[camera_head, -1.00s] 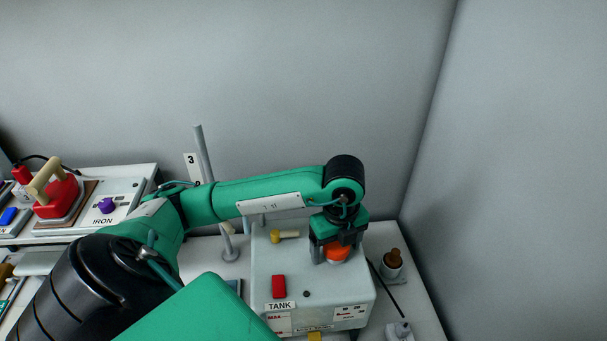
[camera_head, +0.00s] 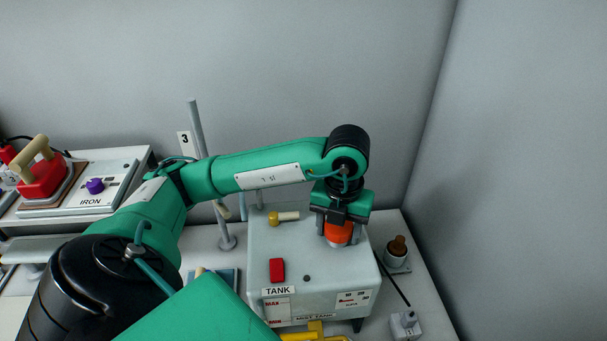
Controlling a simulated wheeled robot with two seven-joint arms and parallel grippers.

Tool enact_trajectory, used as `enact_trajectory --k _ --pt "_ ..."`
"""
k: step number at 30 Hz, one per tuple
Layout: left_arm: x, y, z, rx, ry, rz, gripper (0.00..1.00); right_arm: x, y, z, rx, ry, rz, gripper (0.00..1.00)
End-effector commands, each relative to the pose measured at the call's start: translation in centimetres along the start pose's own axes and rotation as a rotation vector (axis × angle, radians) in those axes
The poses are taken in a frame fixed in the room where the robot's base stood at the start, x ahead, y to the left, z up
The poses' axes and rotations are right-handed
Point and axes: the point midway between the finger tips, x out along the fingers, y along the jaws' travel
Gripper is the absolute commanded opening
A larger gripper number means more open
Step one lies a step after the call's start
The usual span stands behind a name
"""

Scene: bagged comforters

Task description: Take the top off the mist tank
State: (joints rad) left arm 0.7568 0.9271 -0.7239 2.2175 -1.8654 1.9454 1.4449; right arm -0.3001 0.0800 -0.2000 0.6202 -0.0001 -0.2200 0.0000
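The mist tank (camera_head: 310,260) is a pale box on the bench at the lower middle, with a TANK label, a red switch (camera_head: 277,270) and a small dark hole on top. Its orange-red cap (camera_head: 340,232) is at the back right of the tank's top. My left gripper (camera_head: 338,236) points down there, its dark fingers on either side of the cap and closed on it. A pale rim shows below the orange part. Whether there is a gap between cap and tank is hard to tell.
A yellow-knobbed fitting (camera_head: 283,217) is on the tank's top, left of the cap. A brown-topped bottle (camera_head: 397,250) stands to the right, beside a cable and white plug (camera_head: 405,323). A red iron (camera_head: 42,175) stands far left. A grey post rises behind my arm.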

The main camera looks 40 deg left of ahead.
Motion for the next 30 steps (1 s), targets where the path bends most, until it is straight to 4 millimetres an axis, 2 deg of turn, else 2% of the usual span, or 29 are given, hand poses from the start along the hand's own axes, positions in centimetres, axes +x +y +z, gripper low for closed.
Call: enact_trajectory --k 1,3,4,14,15,17,30 --pt "0.01 0.0 0.0 -0.001 0.0 0.0 0.45 0.0 0.0 0.0 0.0 0.0 0.0 0.36" --pt "0.02 0.01 0.01 -0.001 0.0 0.0 0.31 0.0 0.0 0.0 0.0 0.0 0.0 0.36" --pt "0.02 0.01 0.01 -0.001 0.0 0.0 0.3 0.0 0.0 0.0 0.0 0.0 0.0 0.36" --pt "0.03 0.01 0.02 -0.002 0.0 0.0 0.3 0.01 0.01 0.01 0.0 0.0 0.0 0.36" --pt "0.03 0.01 0.01 -0.004 0.0 0.0 0.26 0.0 0.01 0.01 0.0 0.0 0.0 0.36" --pt "0.01 0.01 0.01 -0.023 0.0 0.0 0.26 -0.05 0.01 0.0 0.0 0.0 0.0 0.36" --pt "0.01 0.01 0.01 -0.438 0.001 0.001 0.26 -0.8 0.02 -0.07 0.0 0.0 0.0 0.36"
